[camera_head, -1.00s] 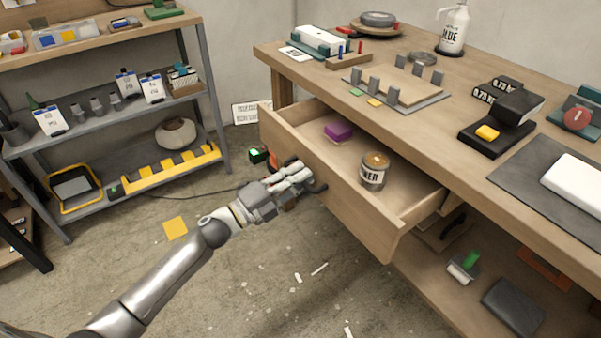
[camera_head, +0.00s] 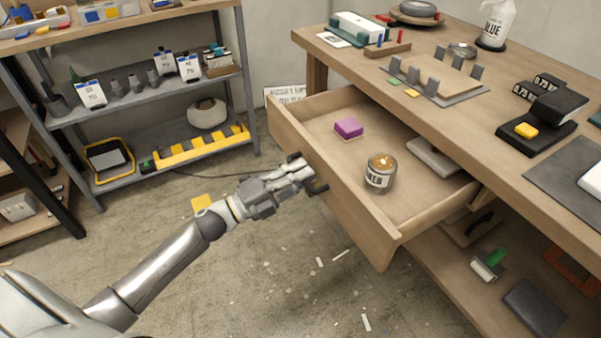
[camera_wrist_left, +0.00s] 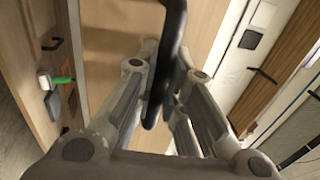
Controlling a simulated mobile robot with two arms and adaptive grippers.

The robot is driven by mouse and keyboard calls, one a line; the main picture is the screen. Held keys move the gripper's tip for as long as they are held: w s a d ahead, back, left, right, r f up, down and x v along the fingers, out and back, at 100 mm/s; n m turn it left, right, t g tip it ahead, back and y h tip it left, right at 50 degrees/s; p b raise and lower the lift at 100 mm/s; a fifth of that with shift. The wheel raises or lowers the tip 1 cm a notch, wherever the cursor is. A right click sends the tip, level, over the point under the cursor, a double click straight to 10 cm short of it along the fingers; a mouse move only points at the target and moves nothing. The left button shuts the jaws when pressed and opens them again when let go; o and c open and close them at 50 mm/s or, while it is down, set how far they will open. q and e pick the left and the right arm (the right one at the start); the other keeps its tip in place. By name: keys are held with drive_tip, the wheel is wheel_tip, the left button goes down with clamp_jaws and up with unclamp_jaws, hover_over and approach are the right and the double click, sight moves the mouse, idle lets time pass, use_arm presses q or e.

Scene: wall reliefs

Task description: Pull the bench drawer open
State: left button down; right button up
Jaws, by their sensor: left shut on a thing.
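The wooden bench drawer (camera_head: 345,205) stands well out from under the bench top (camera_head: 455,85) in the head view. A purple block (camera_head: 348,128), a labelled can (camera_head: 380,175) and a grey flat item (camera_head: 435,158) lie in it. My left gripper (camera_head: 310,178) is at the outer face of the drawer front. In the left wrist view, its fingers (camera_wrist_left: 160,95) are shut around the black bar handle (camera_wrist_left: 172,50), which shows against the wooden front (camera_wrist_left: 115,50). The fingers hide part of the handle. My right gripper is not in view.
A grey shelf unit (camera_head: 140,115) with tools and boxes stands at the left. The bench top carries a glue bottle (camera_head: 495,25) and a black device (camera_head: 535,130). A lower bench shelf (camera_head: 460,270) holds several items. The floor (camera_head: 270,285) before the drawer has small scraps.

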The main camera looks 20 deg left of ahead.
use_arm(q)
drive_tip(key=c, duration=1.5)
unclamp_jaws()
drive_tip(key=v, duration=1.2)
drive_tip(key=shift+f, duration=0.1)
